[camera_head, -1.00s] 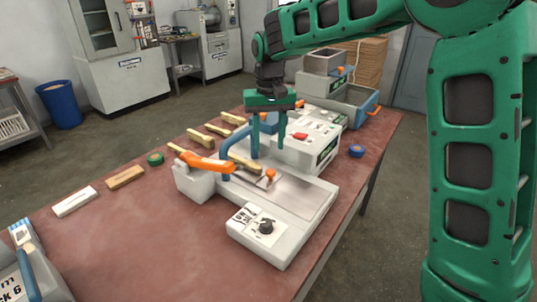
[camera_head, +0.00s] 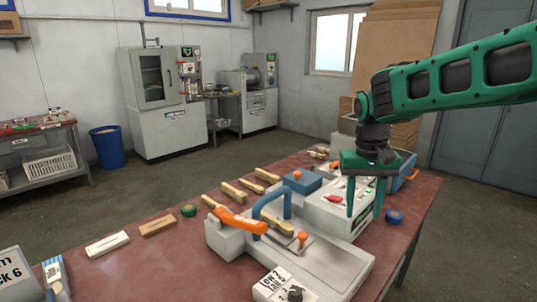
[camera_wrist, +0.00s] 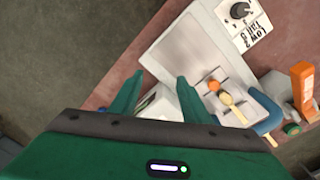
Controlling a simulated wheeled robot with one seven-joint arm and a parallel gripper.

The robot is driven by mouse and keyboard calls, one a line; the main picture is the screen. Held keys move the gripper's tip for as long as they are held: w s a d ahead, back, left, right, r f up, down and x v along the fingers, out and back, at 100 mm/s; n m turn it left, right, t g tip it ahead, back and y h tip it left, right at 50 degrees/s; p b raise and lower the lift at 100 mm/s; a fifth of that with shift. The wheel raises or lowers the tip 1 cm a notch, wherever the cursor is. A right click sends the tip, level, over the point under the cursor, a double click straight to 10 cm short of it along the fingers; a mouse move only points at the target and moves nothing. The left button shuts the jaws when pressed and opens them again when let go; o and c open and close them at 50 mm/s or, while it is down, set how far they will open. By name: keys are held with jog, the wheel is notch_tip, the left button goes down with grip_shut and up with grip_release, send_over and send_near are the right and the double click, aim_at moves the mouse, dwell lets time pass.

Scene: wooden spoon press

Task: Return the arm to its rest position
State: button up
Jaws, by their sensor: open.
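My gripper (camera_head: 364,207) hangs from my green arm (camera_head: 465,75) with its fingers pointing down. It is open, with nothing between the fingers. In the head view it appears in front of the white control box, right of the blue handle (camera_head: 271,202). The press (camera_head: 330,262) is a pale machine with a metal plate, an orange lever (camera_head: 238,221) and a wooden spoon piece (camera_head: 277,226) by the handle. In the wrist view the open fingers (camera_wrist: 160,88) show above the press (camera_wrist: 180,48), with the spoon (camera_wrist: 232,107) to their right. Finger height is unclear.
The red-brown table (camera_head: 150,262) carries several wooden spoon blanks (camera_head: 233,191), a green tape roll (camera_head: 189,210) and a blue one (camera_head: 395,216). The control box (camera_head: 335,212) and a blue-sided bin (camera_head: 405,178) stand behind.

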jog(key=s+d+f+m, duration=0.1)
jog(key=s+d+m, duration=0.2)
jog(key=s+d, duration=1.1)
jog(key=s+d+f, duration=0.1)
jog(key=s+f, duration=0.1)
jog(key=s, duration=0.5)
jog(key=s+d+f+m, duration=0.1)
jog(key=s+f, duration=0.2)
jog(key=s, duration=0.5)
jog(key=shift+m+y, duration=0.3)
jog(key=shift+y, duration=0.1)
jog(key=shift+s+f, duration=0.1)
jog(key=shift+w+f, duration=0.25)
jog(key=shift+w, duration=0.35)
